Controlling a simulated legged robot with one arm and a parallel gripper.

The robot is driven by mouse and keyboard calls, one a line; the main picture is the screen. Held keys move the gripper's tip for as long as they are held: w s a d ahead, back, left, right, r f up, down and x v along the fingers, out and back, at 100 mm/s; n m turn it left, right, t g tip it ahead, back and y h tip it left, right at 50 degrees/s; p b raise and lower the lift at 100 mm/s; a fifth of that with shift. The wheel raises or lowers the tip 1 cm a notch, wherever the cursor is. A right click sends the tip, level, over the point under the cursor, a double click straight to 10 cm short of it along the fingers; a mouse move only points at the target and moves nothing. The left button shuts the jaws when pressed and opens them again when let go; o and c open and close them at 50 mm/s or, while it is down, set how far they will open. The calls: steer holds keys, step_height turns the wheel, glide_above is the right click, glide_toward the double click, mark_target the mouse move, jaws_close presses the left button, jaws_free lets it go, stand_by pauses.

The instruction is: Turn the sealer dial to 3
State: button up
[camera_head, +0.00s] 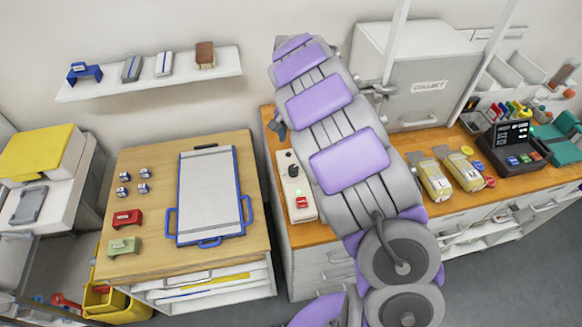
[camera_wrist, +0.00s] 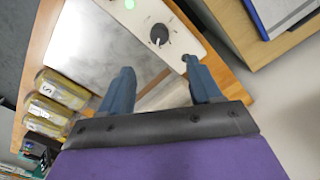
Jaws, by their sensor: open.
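The sealer's pale control panel (camera_head: 300,209) lies on the wooden counter, partly covered by my arm in the head view. Its black dial (camera_head: 293,170) is at the upper end, with a lit green lamp (camera_head: 298,191) and a red switch (camera_head: 302,202) below. In the wrist view the dial (camera_wrist: 159,34) is just beyond my gripper (camera_wrist: 158,65), roughly centred between the open blue fingers and apart from them. A pale pointer mark shows on the dial with small marks around it. The numbers are too small to read.
A grey metal plate (camera_wrist: 95,45) lies beside the panel. Yellow-labelled packs (camera_head: 435,182) sit farther right on the counter. A blue-edged clipboard (camera_head: 209,200) lies on the lower wooden table at left. A grey COLLECT cabinet (camera_head: 425,88) stands behind my arm.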

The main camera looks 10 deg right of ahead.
mark_target(293, 167)
step_height(293, 167, down, 14)
steer(key=shift+r+b, duration=0.1)
steer(key=shift+b, duration=0.5)
steer(key=c, duration=1)
steer(key=shift+n+p, duration=0.35)
steer(key=shift+n, duration=0.25)
steer(key=shift+c, duration=0.2)
steer(key=shift+n+p, duration=0.45)
steer(key=shift+n, duration=0.75)
steer(key=o, duration=1)
steer(key=shift+o, duration=0.2)
